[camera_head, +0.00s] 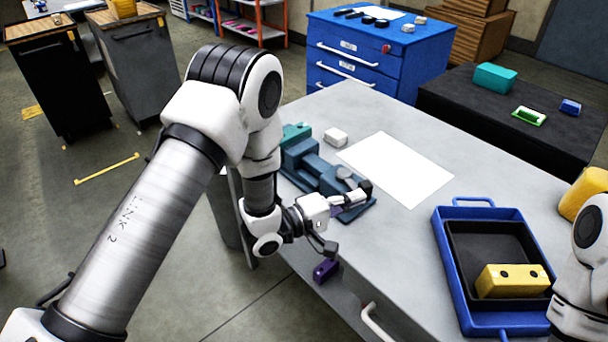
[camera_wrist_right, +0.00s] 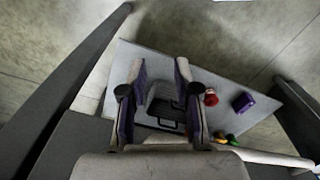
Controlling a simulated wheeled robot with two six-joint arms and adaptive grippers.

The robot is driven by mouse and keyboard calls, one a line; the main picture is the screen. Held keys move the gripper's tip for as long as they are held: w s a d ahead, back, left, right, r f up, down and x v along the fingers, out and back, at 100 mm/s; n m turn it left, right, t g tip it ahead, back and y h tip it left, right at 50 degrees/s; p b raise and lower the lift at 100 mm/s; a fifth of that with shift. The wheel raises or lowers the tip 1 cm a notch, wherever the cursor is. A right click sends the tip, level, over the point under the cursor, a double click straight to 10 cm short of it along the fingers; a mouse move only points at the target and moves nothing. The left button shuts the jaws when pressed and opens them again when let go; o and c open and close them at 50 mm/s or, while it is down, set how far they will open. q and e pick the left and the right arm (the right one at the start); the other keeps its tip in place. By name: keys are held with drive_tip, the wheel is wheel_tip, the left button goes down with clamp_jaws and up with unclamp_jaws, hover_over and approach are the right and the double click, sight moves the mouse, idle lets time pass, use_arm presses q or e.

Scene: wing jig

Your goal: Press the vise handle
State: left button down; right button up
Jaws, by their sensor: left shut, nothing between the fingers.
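The blue-teal vise (camera_head: 318,172) sits near the left edge of the grey workbench in the head view. A grey rounded part (camera_head: 344,173) shows on its top; I cannot tell for sure whether this is the handle. My left gripper (camera_head: 352,203) is shut and empty at the vise's near right end. Its black fingertip end overlaps the vise in the picture; contact cannot be told. My wrist hides part of the vise. My right gripper (camera_wrist_right: 162,75) is open and empty in the right wrist view, its two purple-lined fingers apart.
A white sheet (camera_head: 397,168) and a small white block (camera_head: 335,136) lie beyond the vise. A blue tray (camera_head: 445,265) with a yellow block (camera_head: 512,281) is at the right. A dark case (camera_wrist_right: 167,112), red part (camera_wrist_right: 211,97) and purple block (camera_wrist_right: 242,102) show in the wrist view.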

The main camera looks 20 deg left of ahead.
use_arm(q)
drive_tip(key=shift+w+d, duration=0.45)
drive_tip(key=shift+d, duration=0.35)
use_arm(e)
drive_tip(key=shift+r, duration=0.45)
use_arm(q)
drive_tip(key=shift+r, duration=0.1)
drive_tip(key=shift+p, duration=0.35)
use_arm(e)
drive_tip(key=shift+s+a, duration=0.1)
drive_tip(key=shift+s, duration=0.1)
